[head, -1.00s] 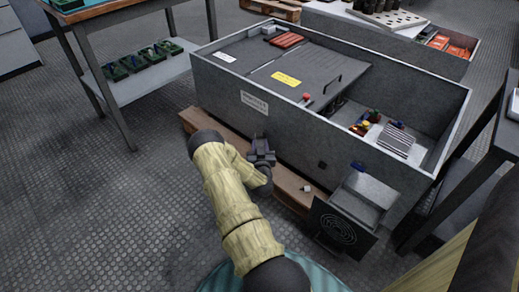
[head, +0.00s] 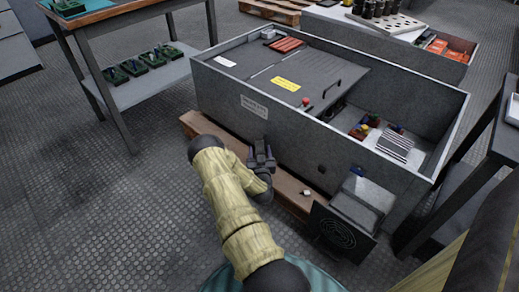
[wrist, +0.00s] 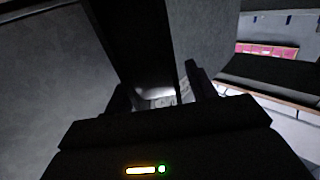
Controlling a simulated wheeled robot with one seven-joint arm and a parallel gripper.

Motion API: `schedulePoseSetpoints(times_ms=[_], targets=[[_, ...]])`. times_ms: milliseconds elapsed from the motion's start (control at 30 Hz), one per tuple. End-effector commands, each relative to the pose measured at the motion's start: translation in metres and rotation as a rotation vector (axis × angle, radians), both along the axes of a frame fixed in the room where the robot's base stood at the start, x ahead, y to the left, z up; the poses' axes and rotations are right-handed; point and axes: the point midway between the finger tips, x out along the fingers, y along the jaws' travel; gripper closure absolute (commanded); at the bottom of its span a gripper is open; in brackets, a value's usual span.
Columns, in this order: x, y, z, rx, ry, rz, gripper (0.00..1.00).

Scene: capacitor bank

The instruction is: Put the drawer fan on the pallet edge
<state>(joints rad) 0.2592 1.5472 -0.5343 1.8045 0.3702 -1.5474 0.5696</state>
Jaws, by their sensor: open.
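A dark square panel with a round fan grille (head: 337,233) stands at the front of a small grey drawer (head: 357,207) at the cabinet's lower right; I take this to be the drawer fan. The wooden pallet (head: 290,190) shows as a brown edge along the cabinet's base. My gripper (head: 261,152) is open in front of the cabinet wall, over the pallet edge, left of the fan and apart from it. In the wrist view, the open fingers (wrist: 157,88) have a pale, unclear shape beyond them. I see nothing held.
The open-topped grey cabinet (head: 285,125) blocks the space behind my gripper. A small white item (head: 306,193) lies on the pallet near the fan. A bench (head: 150,75) stands at left and a dark table (head: 490,150) at right. The left floor is clear.

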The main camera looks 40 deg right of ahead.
Motion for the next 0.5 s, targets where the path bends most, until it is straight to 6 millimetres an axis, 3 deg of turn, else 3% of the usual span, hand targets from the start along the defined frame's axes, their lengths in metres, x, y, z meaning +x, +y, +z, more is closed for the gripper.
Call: schedulePoseSetpoints(times_ms=[500], targets=[[-0.073, 0.062, 0.003, 0.001, 0.004, -0.001, 0.44]])
